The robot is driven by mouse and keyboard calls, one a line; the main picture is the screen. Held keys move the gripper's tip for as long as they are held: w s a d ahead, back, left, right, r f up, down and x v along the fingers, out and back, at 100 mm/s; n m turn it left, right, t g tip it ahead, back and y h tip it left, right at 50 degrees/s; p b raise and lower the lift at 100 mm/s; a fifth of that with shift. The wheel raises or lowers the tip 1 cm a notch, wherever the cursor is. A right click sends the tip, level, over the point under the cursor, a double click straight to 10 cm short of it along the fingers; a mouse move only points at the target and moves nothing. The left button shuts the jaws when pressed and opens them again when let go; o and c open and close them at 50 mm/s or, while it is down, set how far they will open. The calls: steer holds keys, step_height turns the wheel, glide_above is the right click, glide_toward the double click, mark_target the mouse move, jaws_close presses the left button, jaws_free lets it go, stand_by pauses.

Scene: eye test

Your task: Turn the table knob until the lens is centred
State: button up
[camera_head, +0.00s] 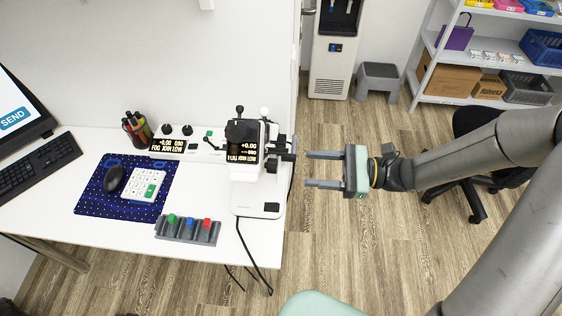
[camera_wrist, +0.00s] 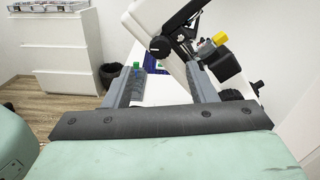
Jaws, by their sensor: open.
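A white lensmeter-like instrument (camera_head: 244,174) with a dark screen stands at the table's right end. Dark knob-like parts (camera_head: 284,149) stick out from its right side; I cannot tell which is the table knob. In the wrist view the tilted white instrument body (camera_wrist: 147,18) carries a round black knob (camera_wrist: 160,47), a yellow part (camera_wrist: 220,39) and a ridged black knob (camera_wrist: 231,94). No lens can be made out. My gripper (camera_head: 307,169) is open and empty, just right of the instrument, fingers pointing at it, apart from the dark parts. Its fingers also show in the wrist view (camera_wrist: 160,70).
A grey holder (camera_head: 188,230) with green, blue and red pieces lies on the white table (camera_head: 120,250) near its front edge. A control panel (camera_head: 178,146), pen cup (camera_head: 137,130) and blue mat (camera_head: 90,206) are to the left. A cable hangs off the edge.

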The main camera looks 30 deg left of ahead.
mark_target(271, 166)
steer(key=p+x, duration=0.1)
steer(key=x, duration=0.7)
steer(key=shift+a, duration=0.15)
